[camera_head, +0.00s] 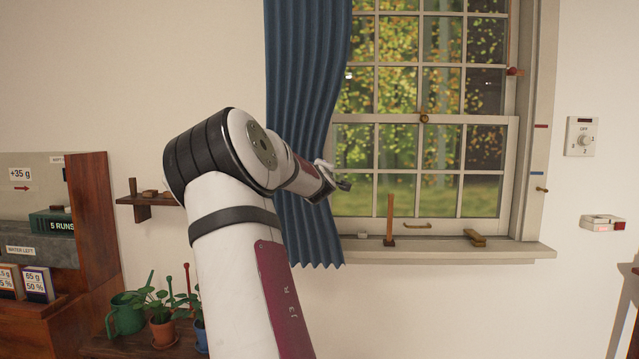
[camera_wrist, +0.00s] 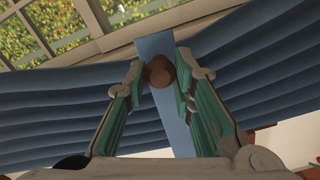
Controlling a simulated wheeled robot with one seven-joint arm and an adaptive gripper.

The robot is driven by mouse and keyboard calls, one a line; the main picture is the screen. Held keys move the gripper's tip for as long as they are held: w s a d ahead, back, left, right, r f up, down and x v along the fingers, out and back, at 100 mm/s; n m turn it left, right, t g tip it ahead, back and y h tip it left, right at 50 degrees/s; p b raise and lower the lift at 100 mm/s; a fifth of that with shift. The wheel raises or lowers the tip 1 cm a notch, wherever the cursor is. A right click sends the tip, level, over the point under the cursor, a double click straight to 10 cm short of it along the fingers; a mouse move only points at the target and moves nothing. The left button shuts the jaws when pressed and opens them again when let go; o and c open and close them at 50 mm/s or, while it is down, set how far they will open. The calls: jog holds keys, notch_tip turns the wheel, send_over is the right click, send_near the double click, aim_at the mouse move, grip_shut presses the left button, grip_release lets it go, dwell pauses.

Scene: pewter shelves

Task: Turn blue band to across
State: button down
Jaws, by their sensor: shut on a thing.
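The blue band (camera_wrist: 172,112) shows in the wrist view as a flat, lighter blue strip. It runs at about a right angle across the folds of the blue curtain (camera_head: 305,70). A brown round knob (camera_wrist: 157,66) sits on the band, near its upper end in the picture. My gripper (camera_wrist: 162,78) has its two green-lined fingers on either side of this knob, shut on it. In the head view my gripper (camera_head: 343,186) is at the curtain's right edge, beside the window. The band and knob are hidden there behind my arm.
The window (camera_head: 415,130) stands right of the curtain. Its sill (camera_head: 450,249) bears an upright wooden stick (camera_head: 390,222) and small blocks. A small shelf (camera_head: 150,200) and potted plants (camera_head: 163,328) are at left. The wall at right holds a dial (camera_head: 583,137).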

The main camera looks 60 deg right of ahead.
jog(key=shift+r+n, duration=0.6)
jog(key=shift+r, duration=0.7)
jog(key=c, duration=1.3)
grip_release()
jog(key=shift+c, duration=0.2)
jog(key=shift+a, duration=0.15)
jog(key=v, duration=1.1)
jog(key=shift+s+a, duration=0.2)
jog(key=shift+a, duration=0.15)
